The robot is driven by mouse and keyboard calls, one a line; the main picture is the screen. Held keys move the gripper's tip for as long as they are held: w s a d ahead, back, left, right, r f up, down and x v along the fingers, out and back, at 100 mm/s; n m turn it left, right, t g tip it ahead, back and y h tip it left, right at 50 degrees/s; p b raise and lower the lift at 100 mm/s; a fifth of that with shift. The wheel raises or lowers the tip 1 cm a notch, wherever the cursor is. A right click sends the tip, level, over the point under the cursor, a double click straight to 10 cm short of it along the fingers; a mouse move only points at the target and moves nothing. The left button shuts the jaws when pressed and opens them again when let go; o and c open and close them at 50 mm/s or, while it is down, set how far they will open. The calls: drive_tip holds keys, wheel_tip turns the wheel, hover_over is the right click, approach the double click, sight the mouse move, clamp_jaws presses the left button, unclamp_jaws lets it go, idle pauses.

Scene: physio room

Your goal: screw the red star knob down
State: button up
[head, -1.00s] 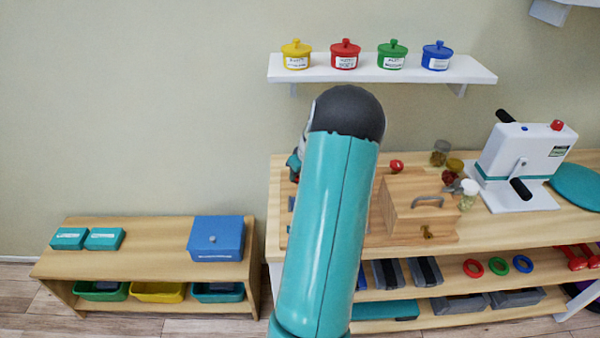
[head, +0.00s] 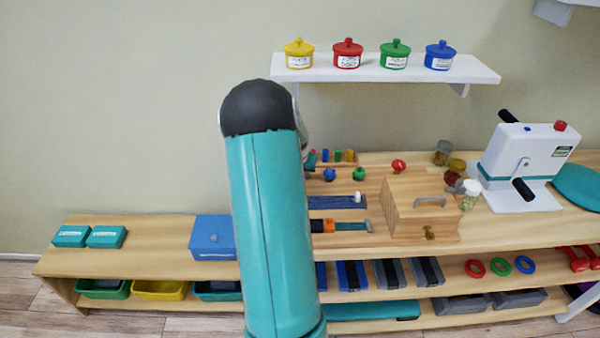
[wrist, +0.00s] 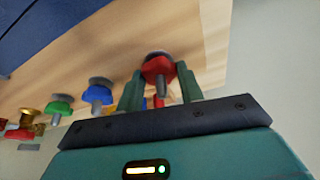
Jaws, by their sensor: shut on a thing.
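The red star knob (wrist: 158,68) shows in the wrist view between the two teal fingers of my gripper (wrist: 160,86). The gripper is shut on it. A grey round end shows on the knob's far side, by the pale wooden board (wrist: 120,60). I cannot tell how far down the knob sits. In the head view my teal arm hides this knob and most of the gripper.
A blue knob (head: 330,174) and a green knob (head: 358,173) stand beside the held one. Several coloured pegs (head: 338,155) are close behind. A wooden box (head: 412,210) with a handle and a red round knob (head: 399,165) are further right.

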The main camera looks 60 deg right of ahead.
drive_tip(key=shift+r+m, duration=0.1)
drive_tip(key=shift+m, duration=0.2)
drive_tip(key=o, duration=1)
drive_tip(key=shift+r, duration=0.1)
drive_tip(key=v, duration=1.3)
drive_tip(key=shift+a+r, duration=0.2)
drive_tip(key=shift+a, duration=0.05)
drive_tip(key=shift+o, duration=0.2)
drive_tip(key=shift+w, duration=0.1)
